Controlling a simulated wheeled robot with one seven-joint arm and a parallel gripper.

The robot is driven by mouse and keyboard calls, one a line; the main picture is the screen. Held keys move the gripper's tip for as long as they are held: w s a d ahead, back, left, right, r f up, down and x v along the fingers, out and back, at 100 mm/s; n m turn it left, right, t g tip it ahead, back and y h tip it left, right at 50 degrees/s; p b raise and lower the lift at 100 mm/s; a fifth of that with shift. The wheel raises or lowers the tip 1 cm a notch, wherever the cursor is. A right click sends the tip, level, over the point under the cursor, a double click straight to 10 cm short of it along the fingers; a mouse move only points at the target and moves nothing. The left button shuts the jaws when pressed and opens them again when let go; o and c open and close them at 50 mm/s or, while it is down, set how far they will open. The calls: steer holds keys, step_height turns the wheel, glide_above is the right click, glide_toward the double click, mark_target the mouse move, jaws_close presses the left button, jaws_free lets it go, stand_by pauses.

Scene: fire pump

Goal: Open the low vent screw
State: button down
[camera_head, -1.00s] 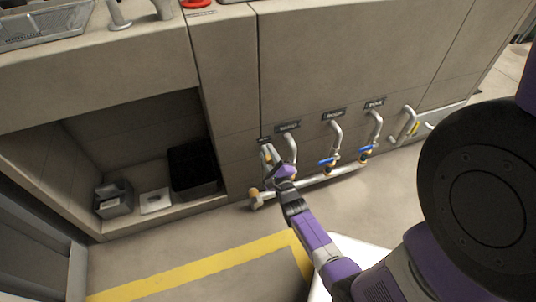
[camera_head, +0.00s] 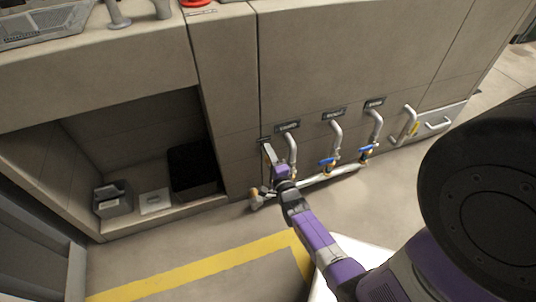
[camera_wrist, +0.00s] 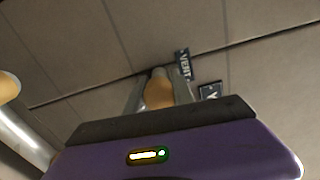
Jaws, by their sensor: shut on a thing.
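The vent screw shows as a tan, rounded knob (camera_wrist: 158,92) in the wrist view, below a small dark label reading VENT (camera_wrist: 183,65). My gripper (camera_wrist: 160,88) has one grey finger on each side of the knob and is shut on it. In the head view my gripper (camera_head: 268,151) reaches the lower panel front, left of the leftmost bent pipe. There the knob is hidden by my gripper. The back part of the knob is hidden in the wrist view by my purple gripper body.
Bent silver pipes (camera_head: 292,150) with labels stand right of my gripper. Two have blue valve handles (camera_head: 327,163). A horizontal pipe with a tan end (camera_head: 255,198) runs low below them. An open recess at left holds a black bin (camera_head: 193,170). The floor in front is clear.

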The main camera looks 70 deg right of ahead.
steer(key=n, duration=0.5)
steer(key=shift+a+n, duration=0.1)
steer(key=shift+n, duration=0.2)
steer(key=n, duration=0.4)
steer(key=shift+w+r+n, duration=0.1)
steer(key=shift+n, duration=0.2)
steer(key=n, duration=0.4)
steer(key=shift+p, duration=0.4)
steer(key=n, duration=0.4)
steer(key=shift+a+n, duration=0.1)
steer(key=shift+n, duration=0.2)
steer(key=shift+n+p, duration=0.3)
steer(key=c, duration=1.1)
jaws_free()
